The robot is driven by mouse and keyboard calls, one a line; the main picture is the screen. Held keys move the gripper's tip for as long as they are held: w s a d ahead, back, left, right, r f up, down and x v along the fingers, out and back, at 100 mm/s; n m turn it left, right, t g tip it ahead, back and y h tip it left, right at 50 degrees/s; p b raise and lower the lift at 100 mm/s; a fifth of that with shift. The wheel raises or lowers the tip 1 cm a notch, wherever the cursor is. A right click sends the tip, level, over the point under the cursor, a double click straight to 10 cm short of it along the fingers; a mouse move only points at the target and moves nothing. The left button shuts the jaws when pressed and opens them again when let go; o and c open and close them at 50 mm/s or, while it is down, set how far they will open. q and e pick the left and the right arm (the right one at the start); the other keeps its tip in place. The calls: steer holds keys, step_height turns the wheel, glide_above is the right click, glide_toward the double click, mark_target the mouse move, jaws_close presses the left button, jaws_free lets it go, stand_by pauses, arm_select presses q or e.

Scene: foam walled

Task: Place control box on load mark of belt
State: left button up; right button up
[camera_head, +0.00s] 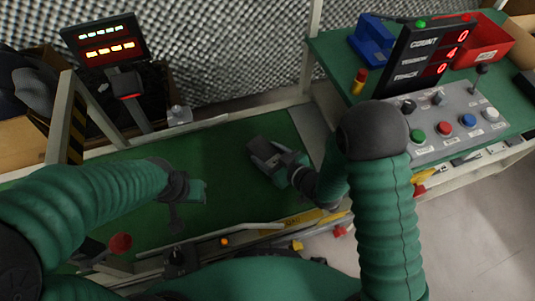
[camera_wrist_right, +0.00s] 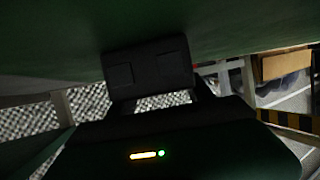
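A small dark box (camera_head: 262,149), which I take to be the control box, is at the right gripper's tip over the green belt (camera_head: 225,155). My right gripper (camera_head: 279,163) appears shut on it; its fingertips are partly hidden. In the right wrist view the dark box (camera_wrist_right: 150,68) is straight ahead, close to the green surface (camera_wrist_right: 240,22). Whether it touches the belt is unclear. A yellow label (camera_head: 303,218) is on the belt's near edge; its lettering is hard to read, and no load mark shows clearly. My left gripper (camera_head: 186,198) hangs empty over the belt's left part.
A green side table at right holds a button panel (camera_head: 450,122), a count display (camera_head: 425,52), a blue bin (camera_head: 372,40) and a red bin (camera_head: 485,42). A red-lit display (camera_head: 104,42) stands behind the belt at left. Rails border the belt.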

arm_select(q)
steer(key=shift+d, duration=0.2)
arm_select(e)
steer(key=o, duration=0.4)
steer(key=shift+d, duration=0.15)
steer(key=shift+o, duration=0.2)
arm_select(q)
steer(key=shift+a, duration=0.1)
